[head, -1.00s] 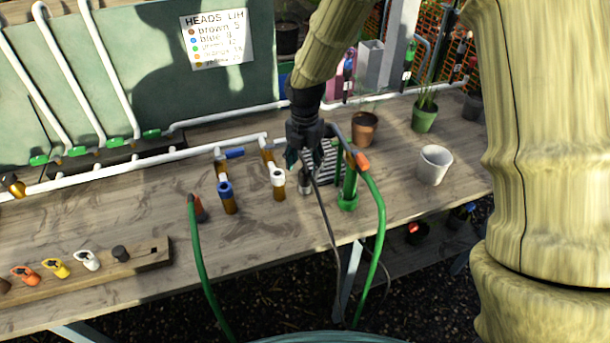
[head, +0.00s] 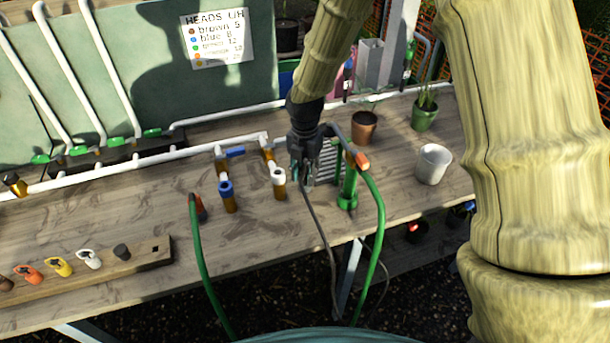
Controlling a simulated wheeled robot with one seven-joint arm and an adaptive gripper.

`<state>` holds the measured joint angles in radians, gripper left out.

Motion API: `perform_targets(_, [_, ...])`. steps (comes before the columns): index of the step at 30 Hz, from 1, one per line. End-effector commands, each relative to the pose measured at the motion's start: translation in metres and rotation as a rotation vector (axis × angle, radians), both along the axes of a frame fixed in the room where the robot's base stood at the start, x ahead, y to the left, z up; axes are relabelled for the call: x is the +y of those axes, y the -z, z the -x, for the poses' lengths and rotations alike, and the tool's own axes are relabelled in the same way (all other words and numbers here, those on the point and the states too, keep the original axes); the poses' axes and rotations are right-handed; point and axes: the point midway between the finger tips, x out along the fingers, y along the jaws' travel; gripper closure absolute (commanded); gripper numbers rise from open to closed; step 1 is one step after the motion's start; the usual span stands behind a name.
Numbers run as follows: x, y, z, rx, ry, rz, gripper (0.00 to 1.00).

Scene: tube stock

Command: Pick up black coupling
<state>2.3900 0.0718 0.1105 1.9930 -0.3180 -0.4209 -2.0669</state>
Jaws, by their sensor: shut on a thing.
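My gripper (head: 302,178) is dark and points down over the right middle of the bench, left of the green upright fitting (head: 347,192). It is shut on a small dark thing, which I take to be the black coupling; the fingers hide most of it, and dark on dark its outline is unclear. A thin grey hose (head: 325,245) runs from the fingertips down over the bench's front edge.
Upright stubs with a blue top (head: 226,188) and a white top (head: 279,178) stand left of my gripper. A green hose (head: 375,225) arches close on the right. A white pot (head: 433,164) stands farther right. The bench's front middle (head: 265,240) is clear.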

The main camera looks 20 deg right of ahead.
Motion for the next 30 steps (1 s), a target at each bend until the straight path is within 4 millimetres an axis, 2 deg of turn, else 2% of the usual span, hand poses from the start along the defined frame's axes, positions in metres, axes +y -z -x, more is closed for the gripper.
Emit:
perform_targets(11, [0.000,-0.003,0.000,-0.001,0.000,-0.001,0.94])
perform_targets(20, [0.000,-0.033,-0.001,-0.003,0.001,-0.002,0.94])
perform_targets(30, [0.047,-0.039,0.061,0.001,-0.002,0.001,0.94])
